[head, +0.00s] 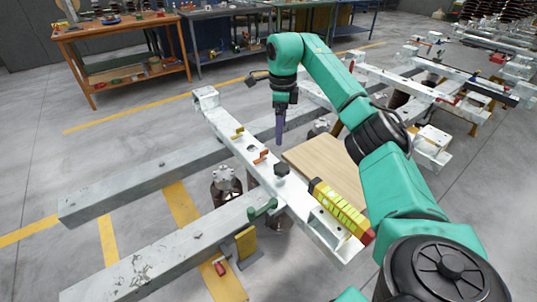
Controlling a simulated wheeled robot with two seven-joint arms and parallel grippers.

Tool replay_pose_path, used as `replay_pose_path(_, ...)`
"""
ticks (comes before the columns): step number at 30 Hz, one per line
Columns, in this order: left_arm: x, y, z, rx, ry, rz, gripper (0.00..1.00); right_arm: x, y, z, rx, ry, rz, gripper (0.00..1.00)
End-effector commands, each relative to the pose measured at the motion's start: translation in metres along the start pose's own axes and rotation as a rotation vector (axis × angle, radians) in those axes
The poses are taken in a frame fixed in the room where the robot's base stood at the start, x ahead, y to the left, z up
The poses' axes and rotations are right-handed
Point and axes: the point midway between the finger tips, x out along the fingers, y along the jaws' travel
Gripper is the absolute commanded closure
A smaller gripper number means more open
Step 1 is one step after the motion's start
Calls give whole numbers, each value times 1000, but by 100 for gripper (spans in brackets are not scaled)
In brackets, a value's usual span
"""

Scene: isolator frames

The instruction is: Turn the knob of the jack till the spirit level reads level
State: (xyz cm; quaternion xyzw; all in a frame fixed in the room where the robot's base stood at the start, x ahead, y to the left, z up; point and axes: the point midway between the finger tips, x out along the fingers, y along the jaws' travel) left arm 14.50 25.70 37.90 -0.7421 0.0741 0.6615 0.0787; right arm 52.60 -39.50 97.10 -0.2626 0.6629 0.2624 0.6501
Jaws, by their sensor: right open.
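The spirit level (341,209), a yellow bar with dark and red ends, lies along the near end of a long white frame beam (228,129). Its bubble is too small to read. A dark jack-like cylinder (226,188) stands beside the beam, with a pale top. Another dark cylinder shows partly under the beam. A black hexagonal knob (282,170) sits on the beam beyond the level; I cannot tell whether it belongs to a jack. My right gripper (280,137) points down beyond this knob, open, empty and apart from it. My left gripper is out of view.
Two grey rails (140,266) run left from the beam. A green clamp-like part (263,208) sits by the near rail. A wooden board (318,160) lies right of the beam. Workbenches (120,27) stand behind; more white frames stand at right.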

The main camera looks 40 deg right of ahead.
Motion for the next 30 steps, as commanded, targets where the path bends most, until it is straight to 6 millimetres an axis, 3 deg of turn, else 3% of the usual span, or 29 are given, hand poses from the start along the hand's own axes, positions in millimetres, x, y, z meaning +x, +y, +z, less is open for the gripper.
replay_pose_path(3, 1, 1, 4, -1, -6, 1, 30, 18, 1, 0, -1, 3, 3, 2)
replay_pose_path(10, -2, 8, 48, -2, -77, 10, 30, 77, 2, 1, -3, 2, 4, 2)
replay_pose_path(14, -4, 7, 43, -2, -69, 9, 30, 110, 2, 2, -3, 0, 4, 2)
replay_pose_path(18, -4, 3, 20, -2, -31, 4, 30, 134, 2, 2, -2, -3, 2, 2)
replay_pose_path(21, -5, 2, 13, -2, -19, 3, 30, 142, 1, 3, -3, -4, 1, 2)
replay_pose_path(28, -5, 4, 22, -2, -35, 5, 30, 144, 1, 3, -3, -4, -1, 2)
replay_pose_path(29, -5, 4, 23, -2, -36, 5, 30, 143, 1, 3, -3, -4, -1, 10)
replay_pose_path(30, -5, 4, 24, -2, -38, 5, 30, 143, 1, 3, -3, -4, -1, 25)
